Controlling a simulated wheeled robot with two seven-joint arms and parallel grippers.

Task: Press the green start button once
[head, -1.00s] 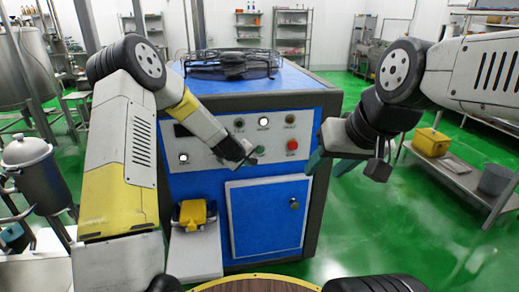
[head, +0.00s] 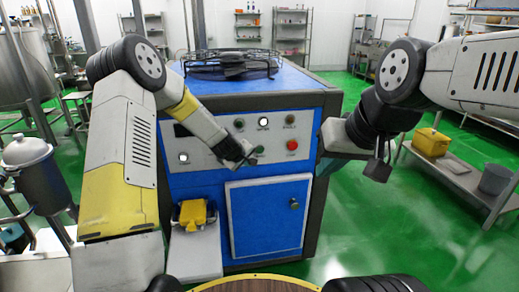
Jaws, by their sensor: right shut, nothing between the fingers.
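The green start button (head: 259,149) sits on the light control panel (head: 215,160) of the blue machine, left of a red button (head: 292,145). The tip of my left gripper (head: 247,162) is close to the green button, at its lower left in the picture. I cannot tell if it touches the panel, or whether its jaws are open. My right gripper (head: 326,163) is shut and empty by the machine's right front corner, to the right of the red button. Its fingers are partly hidden by its own wrist.
The blue machine (head: 260,100) has a wire rack (head: 230,62) on top and a front door (head: 268,220). A yellow part (head: 194,213) sits at its lower left. A low shelf (head: 455,180) with a yellow bin (head: 430,142) stands at right. Green floor is clear between.

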